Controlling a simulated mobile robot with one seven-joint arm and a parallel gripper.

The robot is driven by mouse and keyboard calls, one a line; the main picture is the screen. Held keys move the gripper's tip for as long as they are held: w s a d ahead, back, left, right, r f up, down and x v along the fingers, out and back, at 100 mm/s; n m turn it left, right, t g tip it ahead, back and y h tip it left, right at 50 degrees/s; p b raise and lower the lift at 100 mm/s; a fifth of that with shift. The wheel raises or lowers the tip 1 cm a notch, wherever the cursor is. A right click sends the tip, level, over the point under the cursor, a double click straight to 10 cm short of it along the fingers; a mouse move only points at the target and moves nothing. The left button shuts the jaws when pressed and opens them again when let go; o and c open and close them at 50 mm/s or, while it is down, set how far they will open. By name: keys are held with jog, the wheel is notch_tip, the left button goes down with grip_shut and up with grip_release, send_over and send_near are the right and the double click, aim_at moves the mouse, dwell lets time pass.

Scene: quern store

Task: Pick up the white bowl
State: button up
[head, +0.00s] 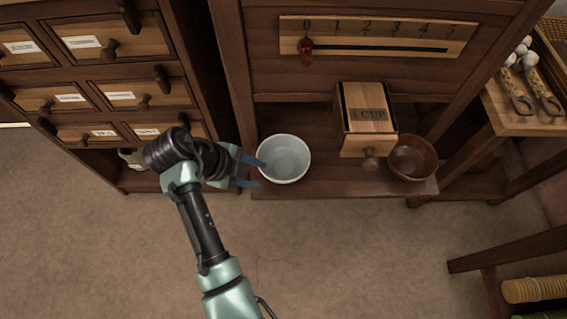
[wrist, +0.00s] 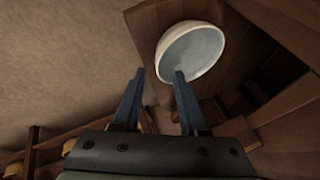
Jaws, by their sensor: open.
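The white bowl (head: 284,158) stands upright and looks empty on the low wooden shelf (head: 330,182) of the dispenser cabinet. My gripper (head: 262,174) is at the bowl's left side in the head view, with its blue fingers apart and pointing at the bowl. In the wrist view the bowl (wrist: 190,52) is beyond the fingertips (wrist: 160,72), more towards the right finger. Nothing is between the fingers. I cannot tell whether a fingertip touches the rim.
A wooden box marked "1 CUP" (head: 368,118) with a knob is right of the bowl, and a brown bowl (head: 412,158) is further right. A drawer cabinet (head: 110,70) stands at left. A slider panel (head: 378,36) with a red knob is above. Open floor (head: 370,260) lies in front.

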aim_at(275, 180)
jog(key=x, duration=0.3)
jog(key=shift+f+b, duration=0.1)
jog(key=shift+b, duration=0.3)
jog(key=b+x, duration=0.2)
jog(key=x, duration=0.3)
jog(key=shift+s+d+f+b, duration=0.2)
jog(key=shift+s+b, duration=0.05)
jog(key=shift+b, duration=0.15)
jog(key=shift+r, duration=0.1)
grip_shut()
jog(key=shift+w+r, duration=0.1)
dwell(0.4)
